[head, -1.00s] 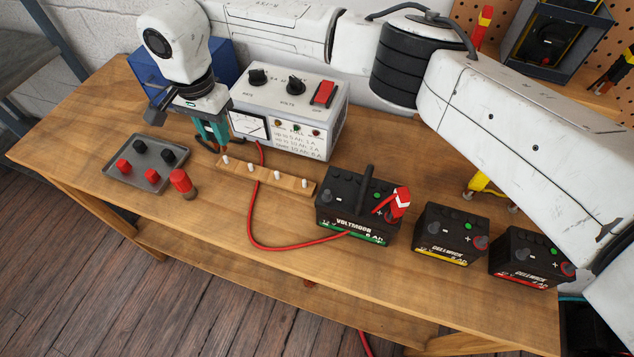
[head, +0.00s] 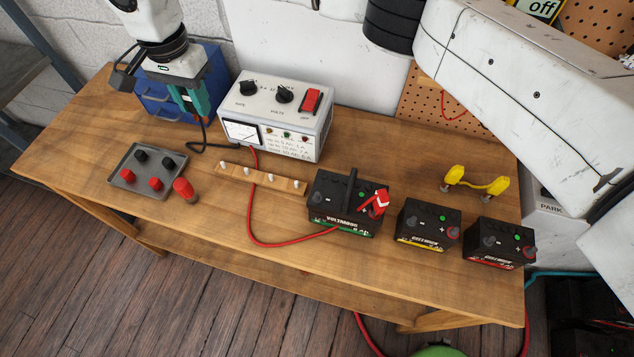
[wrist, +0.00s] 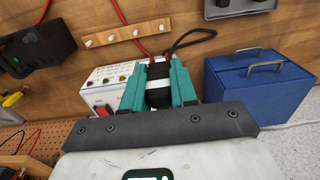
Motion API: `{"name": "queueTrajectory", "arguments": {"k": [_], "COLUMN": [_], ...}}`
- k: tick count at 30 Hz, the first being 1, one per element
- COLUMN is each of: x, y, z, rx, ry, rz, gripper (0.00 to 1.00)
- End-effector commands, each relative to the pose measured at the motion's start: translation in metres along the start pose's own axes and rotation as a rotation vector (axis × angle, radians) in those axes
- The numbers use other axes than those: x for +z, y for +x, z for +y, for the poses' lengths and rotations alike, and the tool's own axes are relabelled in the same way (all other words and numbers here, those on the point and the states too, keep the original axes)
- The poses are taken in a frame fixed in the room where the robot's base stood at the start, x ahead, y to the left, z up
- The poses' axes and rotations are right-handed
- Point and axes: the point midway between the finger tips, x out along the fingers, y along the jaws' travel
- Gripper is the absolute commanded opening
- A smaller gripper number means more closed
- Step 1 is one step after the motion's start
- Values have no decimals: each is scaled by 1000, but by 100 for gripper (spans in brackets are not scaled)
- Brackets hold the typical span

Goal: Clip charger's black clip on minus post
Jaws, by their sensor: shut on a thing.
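My gripper (head: 196,104) is raised above the back left of the bench, its teal fingers shut on the black clip (wrist: 158,92), mostly hidden between them. A black cable (head: 203,147) hangs from it and curves to the charger (head: 277,112), a white box with a meter and red switch. The green-striped battery (head: 341,222) stands to the right, well away from my gripper. Its minus post (head: 317,196) at the left looks bare. The red clip (head: 381,201) sits at its right post, with a red cable (head: 252,222) to the charger.
A wooden strip with white pegs (head: 262,179) lies in front of the charger. A tray of knobs (head: 124,178) and a red-capped post (head: 185,190) are at left. Two smaller batteries (head: 428,225) (head: 500,243) and a yellow link (head: 478,182) are at right. A blue box (head: 165,102) stands behind.

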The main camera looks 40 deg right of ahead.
Motion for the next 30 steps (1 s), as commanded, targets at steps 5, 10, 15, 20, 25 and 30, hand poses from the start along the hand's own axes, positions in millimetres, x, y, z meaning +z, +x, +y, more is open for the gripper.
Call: {"name": "queueTrajectory", "arguments": {"k": [5,10,15,20,25,30], "x": [5,12,18,25,33,41], "y": [4,5,6,7,8,8], "z": [31,60,91,122,156,192], "rx": [4,4,4,4,4,3], "ry": [0,0,0,-1,0,0], "rz": [-2,-3,-2,-1,-2,-2], "gripper": [13,13,13,13,13,13]}}
